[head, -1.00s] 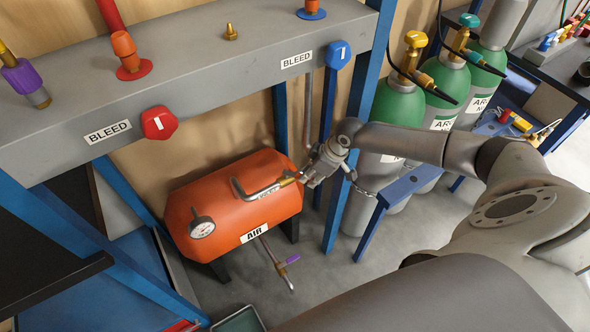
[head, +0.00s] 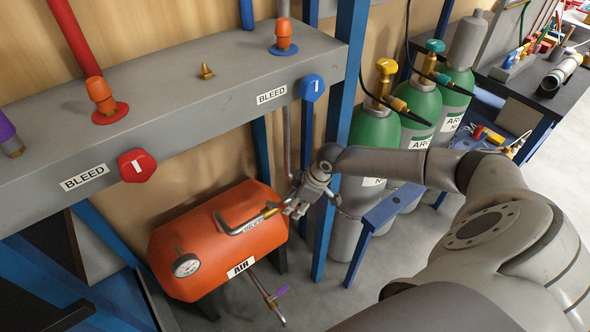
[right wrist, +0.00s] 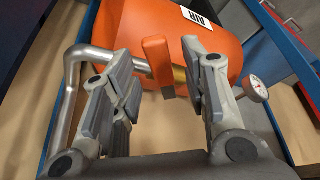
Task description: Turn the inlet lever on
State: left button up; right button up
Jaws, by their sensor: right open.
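In the right wrist view an orange lever (right wrist: 158,60) stands by the brass fitting (right wrist: 180,75) on the pipe (right wrist: 70,95). My right gripper (head: 290,208) is at the pipe's right end. In the right wrist view it is open (right wrist: 157,78), with the lever between its fingers and visible gaps on both sides. My left gripper is not in view.
A grey beam with a red bleed knob (head: 137,165) and a blue bleed knob (head: 312,88) runs above the tank. A blue post (head: 335,170) and green cylinders (head: 374,135) stand right of it. A lower pipe with a purple lever (head: 282,291) projects from the tank's front.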

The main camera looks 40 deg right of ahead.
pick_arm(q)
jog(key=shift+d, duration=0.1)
pick_arm(e)
jog(key=v, duration=1.1)
jog(key=shift+s, duration=0.15)
jog(key=shift+r, duration=0.1)
